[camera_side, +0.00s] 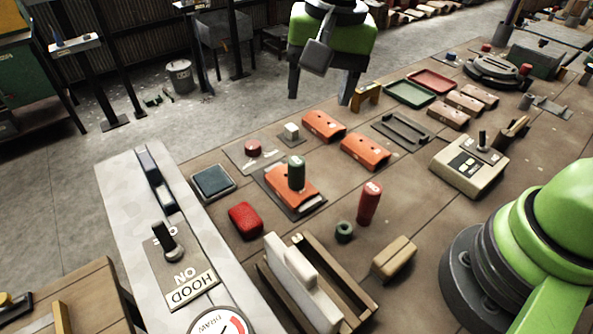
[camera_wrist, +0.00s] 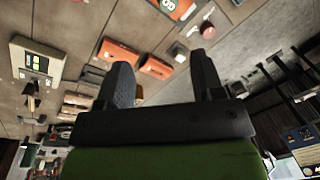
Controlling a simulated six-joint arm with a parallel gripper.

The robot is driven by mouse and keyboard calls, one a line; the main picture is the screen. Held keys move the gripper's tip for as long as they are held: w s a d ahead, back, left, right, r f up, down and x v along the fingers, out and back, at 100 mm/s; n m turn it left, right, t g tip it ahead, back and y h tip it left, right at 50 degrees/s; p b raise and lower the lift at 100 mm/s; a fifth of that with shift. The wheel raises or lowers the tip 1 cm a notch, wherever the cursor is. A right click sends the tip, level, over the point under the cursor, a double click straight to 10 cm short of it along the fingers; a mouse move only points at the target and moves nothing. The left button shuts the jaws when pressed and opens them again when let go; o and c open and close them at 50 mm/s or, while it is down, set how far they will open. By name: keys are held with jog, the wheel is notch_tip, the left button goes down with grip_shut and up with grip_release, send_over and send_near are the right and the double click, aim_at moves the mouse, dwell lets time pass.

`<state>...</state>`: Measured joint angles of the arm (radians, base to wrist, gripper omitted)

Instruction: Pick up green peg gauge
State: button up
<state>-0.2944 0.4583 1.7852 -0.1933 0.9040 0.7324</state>
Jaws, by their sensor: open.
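The green peg gauge (camera_side: 296,172) is a dark green upright cylinder with a pale mark on its top. It stands in an orange block (camera_side: 282,186) on a grey plate, left of the table's middle. Its round green top (camera_wrist: 168,4) appears to show at the top edge of the wrist view. My gripper (camera_side: 321,90) is open and empty, high toward the back of the table, well apart from the peg. Its two dark fingers (camera_wrist: 165,75) show spread in the wrist view. A similar red peg (camera_side: 369,203) stands on the table to the right of the green one.
Orange blocks (camera_side: 364,152) lie behind the peg, with a red button (camera_side: 253,148) on a plate nearby. A red block (camera_side: 245,220), a dark ring (camera_side: 344,231) and a wooden rack (camera_side: 337,280) are in front. Green and red trays (camera_side: 410,93) lie at the back.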

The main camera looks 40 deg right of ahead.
jog(key=m+g, duration=0.1)
send_near(296, 176)
jog(key=shift+h, duration=0.4)
jog(key=f, duration=0.1)
jog(key=w+f, duration=0.1)
jog(key=f, duration=0.3)
jog(key=shift+w+d+f, duration=0.2)
jog(key=shift+d+f, duration=0.05)
jog(key=shift+d, duration=0.05)
jog(key=shift+a+f, duration=0.2)
jog(key=shift+f, duration=2.85)
jog(key=c, duration=1)
notch_tip(296, 176, up, 8)
jog(key=shift+r, duration=0.1)
jog(key=shift+w+f, duration=0.5)
jog(key=shift+f, duration=0.3)
jog(key=shift+w+f, duration=0.5)
jog(key=shift+f, duration=0.25)
jog(key=shift+w+f, duration=0.55)
jog(key=shift+f, duration=0.25)
